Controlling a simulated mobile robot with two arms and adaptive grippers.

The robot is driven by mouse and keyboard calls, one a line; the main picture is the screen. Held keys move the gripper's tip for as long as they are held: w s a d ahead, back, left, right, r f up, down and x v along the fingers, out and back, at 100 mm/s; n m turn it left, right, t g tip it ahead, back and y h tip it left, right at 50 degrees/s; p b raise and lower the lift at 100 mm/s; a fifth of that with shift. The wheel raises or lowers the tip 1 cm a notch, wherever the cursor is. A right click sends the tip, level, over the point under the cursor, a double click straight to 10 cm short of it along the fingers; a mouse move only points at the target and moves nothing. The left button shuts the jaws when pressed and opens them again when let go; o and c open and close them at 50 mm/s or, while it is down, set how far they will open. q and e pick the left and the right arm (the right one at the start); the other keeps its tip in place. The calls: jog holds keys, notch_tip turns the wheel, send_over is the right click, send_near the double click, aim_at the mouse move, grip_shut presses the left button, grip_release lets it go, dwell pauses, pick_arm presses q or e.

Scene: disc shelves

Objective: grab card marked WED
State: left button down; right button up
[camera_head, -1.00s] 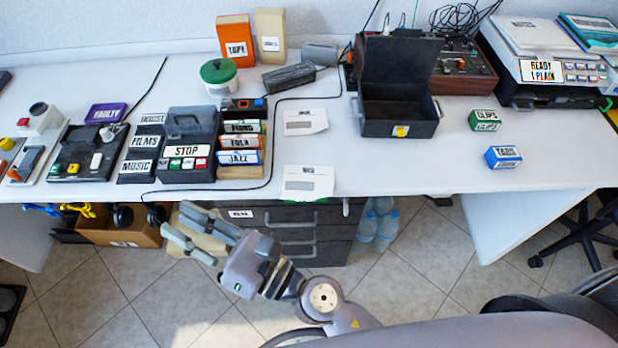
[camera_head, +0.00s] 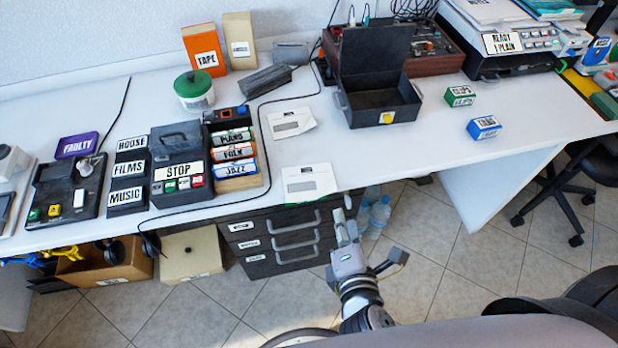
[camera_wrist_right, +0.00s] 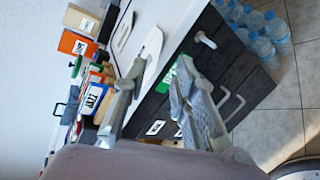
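Two white cards lie flat on the white desk. The near card (camera_head: 308,183) is at the front edge, above the drawers, and the far card (camera_head: 291,122) is behind it. Their print is too small to read, so I cannot tell which is marked WED. In the right wrist view the near card (camera_wrist_right: 152,58) and far card (camera_wrist_right: 123,30) show ahead of the fingers. My right gripper (camera_head: 345,222) is in front of the desk edge, right of the near card and apart from it. In the wrist view its fingers (camera_wrist_right: 160,90) are spread and empty. My left gripper is out of view.
The dark drawer unit (camera_head: 285,240) stands under the near card. A black cable (camera_head: 262,150) runs left of the cards. The open black box (camera_head: 375,105) is to their right, and the JAZZ box (camera_head: 238,183) to their left.

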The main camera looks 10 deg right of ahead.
jog(key=x, duration=1.1)
jog(key=shift+f, duration=0.3)
jog(key=shift+a, duration=0.1)
jog(key=shift+c, duration=0.6)
grip_shut()
